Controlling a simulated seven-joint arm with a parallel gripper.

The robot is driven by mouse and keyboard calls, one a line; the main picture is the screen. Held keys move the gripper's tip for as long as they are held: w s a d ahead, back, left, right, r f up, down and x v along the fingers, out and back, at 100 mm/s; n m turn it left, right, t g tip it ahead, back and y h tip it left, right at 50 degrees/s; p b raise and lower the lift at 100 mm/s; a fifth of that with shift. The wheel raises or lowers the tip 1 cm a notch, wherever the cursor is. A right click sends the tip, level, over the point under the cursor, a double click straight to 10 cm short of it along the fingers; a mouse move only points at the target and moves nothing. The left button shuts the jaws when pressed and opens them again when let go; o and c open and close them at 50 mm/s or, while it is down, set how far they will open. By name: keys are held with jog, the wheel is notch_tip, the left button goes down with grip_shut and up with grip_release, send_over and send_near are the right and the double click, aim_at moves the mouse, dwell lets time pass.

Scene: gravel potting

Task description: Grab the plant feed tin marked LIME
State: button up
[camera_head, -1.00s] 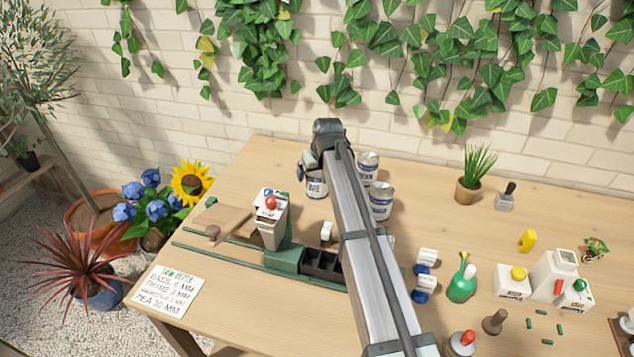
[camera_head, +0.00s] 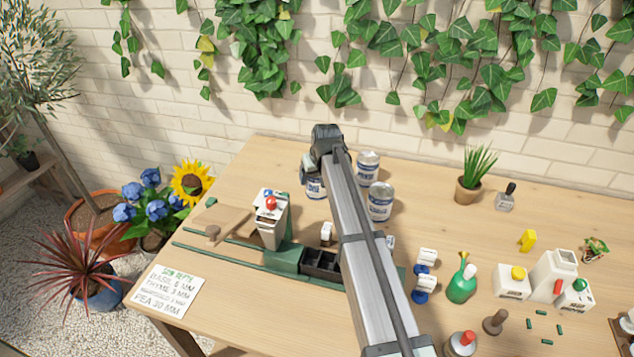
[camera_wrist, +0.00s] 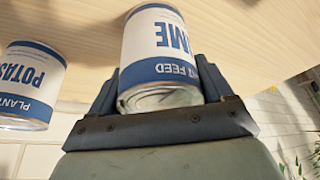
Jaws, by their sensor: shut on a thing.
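The plant feed tin marked LIME (camera_wrist: 160,45), white with blue bands, sits between the two fingers of my gripper (camera_wrist: 158,78) in the wrist view, its lettering upside down there. The fingers are shut on its sides. In the head view the LIME tin (camera_head: 315,188) shows only in part beside my arm, and my fingers are mostly hidden. A tin marked POTASH (camera_wrist: 28,85) stands apart from my gripper at the left of the wrist view. Two similar tins stand right of my arm in the head view, one farther back (camera_head: 367,166) and one nearer (camera_head: 380,203), their names unreadable.
A green seeder with a white hopper (camera_head: 270,220) stands left of my arm. A green bottle (camera_head: 462,282), white containers (camera_head: 513,281) and a potted plant (camera_head: 468,190) are to the right. The brick wall (camera_head: 190,110) runs behind the table.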

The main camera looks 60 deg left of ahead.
jog(key=shift+c, duration=0.8)
jog(key=shift+r, duration=0.1)
